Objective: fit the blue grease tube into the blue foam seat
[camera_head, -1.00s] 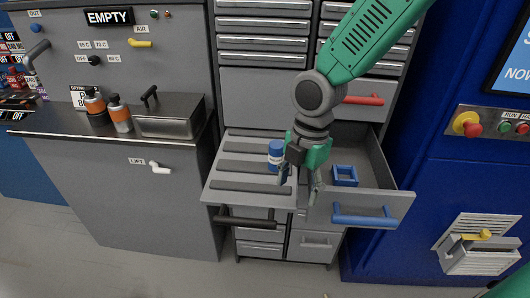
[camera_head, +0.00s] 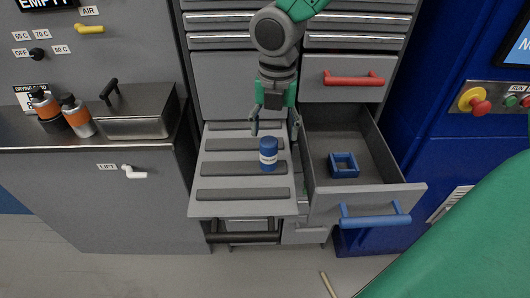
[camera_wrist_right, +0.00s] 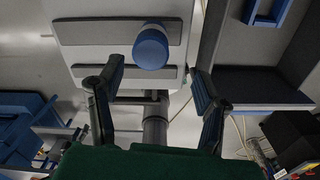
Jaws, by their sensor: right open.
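My right gripper (camera_head: 274,126) is open and empty, above and behind the tube in the head view; I see no contact. The blue foam seat (camera_head: 343,166), a small square frame with an empty middle, lies in the open drawer to the right. Part of the seat (camera_wrist_right: 266,12) shows in the right wrist view. My left gripper is not in view.
The drawer's left wall stands between the shelf and the seat. Its front has a blue handle (camera_head: 375,215). A red-handled drawer (camera_head: 354,79) is shut above it. A metal box (camera_head: 137,113) and orange bottles stand on the left counter. My green body part fills the lower right.

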